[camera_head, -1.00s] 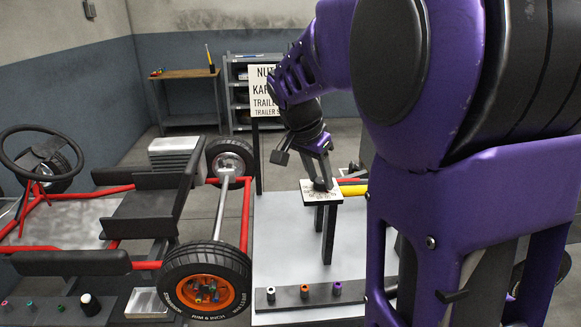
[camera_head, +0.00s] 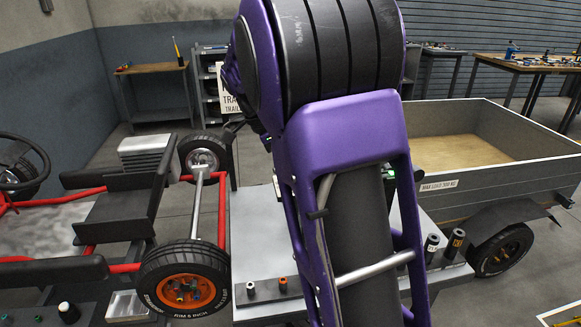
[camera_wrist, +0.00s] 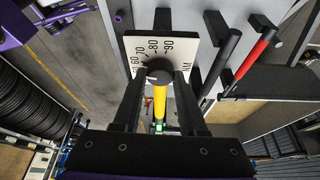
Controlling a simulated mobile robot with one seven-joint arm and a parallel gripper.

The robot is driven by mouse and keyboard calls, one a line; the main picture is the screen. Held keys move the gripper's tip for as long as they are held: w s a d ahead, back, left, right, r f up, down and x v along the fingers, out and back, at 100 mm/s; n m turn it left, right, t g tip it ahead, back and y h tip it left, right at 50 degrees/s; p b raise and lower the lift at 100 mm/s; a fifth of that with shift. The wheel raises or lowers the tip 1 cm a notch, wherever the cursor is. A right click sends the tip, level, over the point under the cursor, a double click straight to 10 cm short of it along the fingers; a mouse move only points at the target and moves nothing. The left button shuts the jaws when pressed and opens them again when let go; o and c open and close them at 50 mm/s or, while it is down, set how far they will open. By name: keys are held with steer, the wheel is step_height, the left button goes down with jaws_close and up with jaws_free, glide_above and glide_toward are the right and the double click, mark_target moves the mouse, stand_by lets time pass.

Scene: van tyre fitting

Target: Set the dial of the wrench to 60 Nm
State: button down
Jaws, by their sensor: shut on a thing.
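The dial is in the wrist view: a white scale plate (camera_wrist: 136,46) with numbers from about 60 to 90 and the end of "NM". A round black knob (camera_wrist: 160,70) sits at the plate's lower edge. The wrench's yellow shaft (camera_wrist: 160,102) runs down from it between my fingers. My gripper (camera_wrist: 160,80) is shut with a finger on each side of the knob. No clear pointer mark shows, so I cannot tell the setting. In the head view my arm hides the gripper, the plate and the wrench.
A red-and-black bar (camera_wrist: 252,58) and a black bar (camera_wrist: 222,62) lie right of the plate. In the head view, the kart's orange-rimmed wheel (camera_head: 186,289) is left of the grey bench (camera_head: 255,235). A trailer (camera_head: 475,168) stands right, with dark sockets (camera_head: 455,244) near it.

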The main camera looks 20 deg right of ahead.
steer(key=shift+m, duration=0.3)
stand_by(0.4)
steer(key=shift+c, duration=2.2)
jaws_free()
steer(key=p+v, duration=0.3)
steer(key=v, duration=1.4)
steer(key=shift+w+r+p, duration=0.15)
steer(key=shift+w+p, duration=0.1)
steer(key=shift+p, duration=0.1)
